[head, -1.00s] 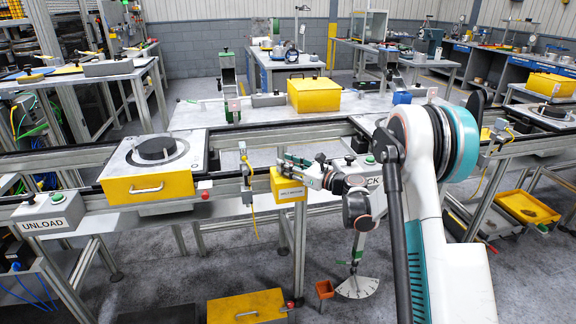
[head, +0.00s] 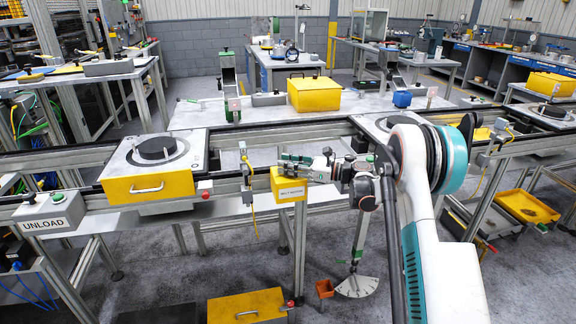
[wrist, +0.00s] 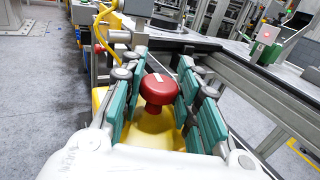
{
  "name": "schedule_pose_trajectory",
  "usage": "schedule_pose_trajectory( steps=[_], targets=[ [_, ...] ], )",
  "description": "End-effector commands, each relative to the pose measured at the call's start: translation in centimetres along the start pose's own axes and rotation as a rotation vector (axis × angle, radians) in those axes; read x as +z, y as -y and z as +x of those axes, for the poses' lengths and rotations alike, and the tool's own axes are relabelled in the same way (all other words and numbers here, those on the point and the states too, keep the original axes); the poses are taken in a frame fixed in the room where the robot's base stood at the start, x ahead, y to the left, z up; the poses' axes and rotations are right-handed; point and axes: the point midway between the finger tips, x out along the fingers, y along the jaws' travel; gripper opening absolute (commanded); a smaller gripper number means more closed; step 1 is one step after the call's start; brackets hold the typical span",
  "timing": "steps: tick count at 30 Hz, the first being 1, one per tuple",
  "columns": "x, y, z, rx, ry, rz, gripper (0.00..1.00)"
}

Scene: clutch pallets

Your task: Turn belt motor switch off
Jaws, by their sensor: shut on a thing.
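The belt motor switch is a yellow box (head: 288,186) with a white label on the front side of the conveyor frame. In the wrist view, a red knob (wrist: 158,90) with a pale mark on top rises from the yellow box (wrist: 152,133). My gripper (head: 294,162) is over the box in the head view. In the head view the knob is hidden by my gripper.
The conveyor rail (head: 245,182) runs along behind the switch. To the left, a grey sensor post (head: 245,168) with a yellow cable stands close by. A yellow pallet (head: 148,187) with a black disc sits further left. The UNLOAD button box (head: 48,215) is at far left.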

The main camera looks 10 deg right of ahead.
Motion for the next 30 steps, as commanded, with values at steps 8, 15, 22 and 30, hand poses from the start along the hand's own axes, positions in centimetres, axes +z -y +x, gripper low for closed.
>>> schedule_pose_trajectory(
  steps=[8, 15, 22, 30],
  targets=[
    [0.0, 0.0, -0.1, -0.002, -0.001, 0.0, 0.49],
    [0.0, 0.0, 0.0, -0.002, 0.0, 0.0, 0.49],
    [0.0, 0.1, -1.5, -0.005, 0.0, 0.0, 0.49],
    [0.0, 0.1, -6.9, -0.006, 0.0, 0.0, 0.49]
  ],
)
